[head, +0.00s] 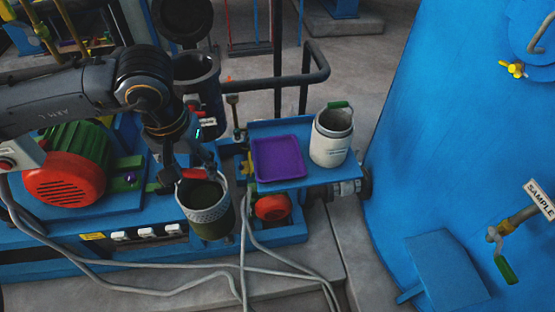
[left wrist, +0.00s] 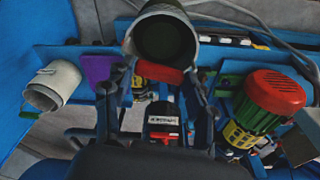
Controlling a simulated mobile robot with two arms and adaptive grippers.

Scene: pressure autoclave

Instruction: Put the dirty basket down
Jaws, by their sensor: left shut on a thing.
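My left gripper (head: 190,176) is shut on the red handle of a basket (head: 211,214) with a pale mesh upper part and dark green inside and below. I take this for the dirty basket. It hangs in front of the blue machine base, left of the small blue shelf (head: 293,178). In the left wrist view the basket (left wrist: 165,38) is at the top, mouth towards the camera, with its red handle (left wrist: 160,74) between the fingers. Whether its bottom touches anything cannot be told. My right gripper is not in view.
A purple tray (head: 278,160) lies on the shelf, beside a white container (head: 331,136) with a green handle. A red-and-green motor (head: 68,170) stands left. An open dark cylinder (head: 196,75) and black pipe rail are behind. A large blue tank (head: 450,130) is right. Grey hoses cross the front.

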